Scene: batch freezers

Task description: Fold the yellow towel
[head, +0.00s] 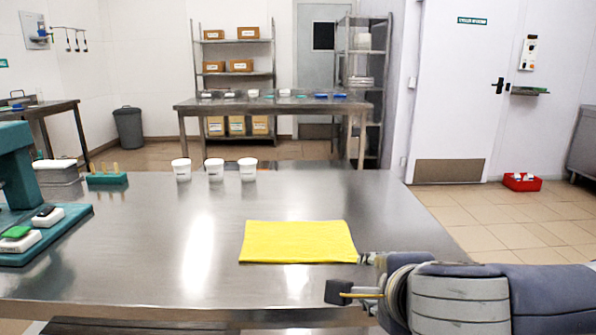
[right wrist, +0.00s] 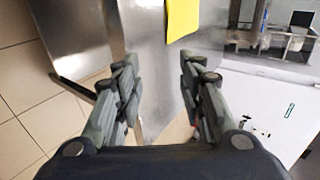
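The yellow towel (head: 298,242) lies flat on the steel table (head: 150,255), near its front right part. Its corner also shows at the top of the right wrist view (right wrist: 182,17). My right gripper (head: 350,278) is at the table's front right, just in front of the towel's near right corner and apart from it. In the right wrist view its two fingers (right wrist: 160,85) are spread with nothing between them. My left gripper is not in the head view.
Three white tubs (head: 215,170) stand at the table's back edge. A teal rack (head: 107,179) and a teal machine (head: 22,195) are at the left. The tabletop around the towel is clear. A red crate (head: 521,182) sits on the floor at the right.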

